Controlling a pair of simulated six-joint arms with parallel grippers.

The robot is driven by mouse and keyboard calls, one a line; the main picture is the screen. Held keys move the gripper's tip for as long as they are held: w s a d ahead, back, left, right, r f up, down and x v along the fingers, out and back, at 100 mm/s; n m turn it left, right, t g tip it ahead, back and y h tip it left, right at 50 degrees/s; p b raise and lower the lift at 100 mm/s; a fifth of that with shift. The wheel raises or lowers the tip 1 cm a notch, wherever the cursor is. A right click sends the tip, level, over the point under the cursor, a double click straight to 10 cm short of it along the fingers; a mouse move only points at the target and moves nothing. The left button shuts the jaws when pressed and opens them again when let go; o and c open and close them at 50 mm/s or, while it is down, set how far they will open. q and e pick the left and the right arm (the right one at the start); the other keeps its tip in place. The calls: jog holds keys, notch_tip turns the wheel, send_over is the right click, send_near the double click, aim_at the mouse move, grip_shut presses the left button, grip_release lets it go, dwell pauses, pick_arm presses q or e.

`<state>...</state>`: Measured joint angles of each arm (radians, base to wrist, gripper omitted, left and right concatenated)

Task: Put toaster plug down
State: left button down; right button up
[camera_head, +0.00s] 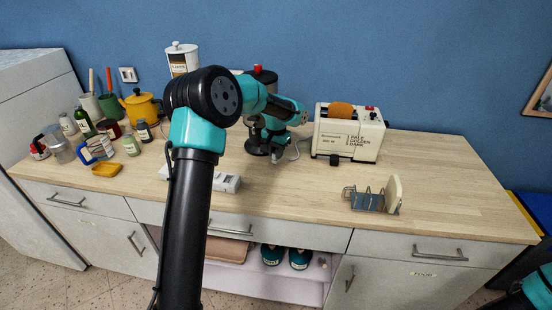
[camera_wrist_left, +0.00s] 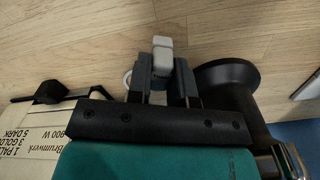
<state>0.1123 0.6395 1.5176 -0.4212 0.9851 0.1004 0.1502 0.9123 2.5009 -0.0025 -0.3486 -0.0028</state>
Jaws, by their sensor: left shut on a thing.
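My left gripper (camera_head: 276,154) is low over the counter, left of the cream toaster (camera_head: 348,136). In the left wrist view, its two dark fingers (camera_wrist_left: 165,78) are shut on the grey toaster plug (camera_wrist_left: 162,50), whose end sticks out past the fingertips close to the wood. I cannot tell whether the plug touches the counter (camera_head: 440,185). A pale cord (camera_head: 297,150) shows between the gripper and the toaster, and a loop of it shows beside the fingers. The toaster has a brown slice in its top. My right gripper is out of view.
A dark appliance with a red top (camera_head: 258,69) stands behind my left gripper; its round black base (camera_wrist_left: 225,76) is close beside the fingers. A white power strip (camera_head: 227,183) lies in front, partly behind my arm. A toast rack (camera_head: 368,199) stands front right. Counter between is clear.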

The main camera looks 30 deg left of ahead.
pick_arm(q)
jog(key=shift+f, duration=1.35)
jog(key=shift+f, duration=0.15)
jog(key=c, duration=1)
grip_release()
notch_tip(320, 180, up, 12)
jog(key=shift+r, duration=0.15)
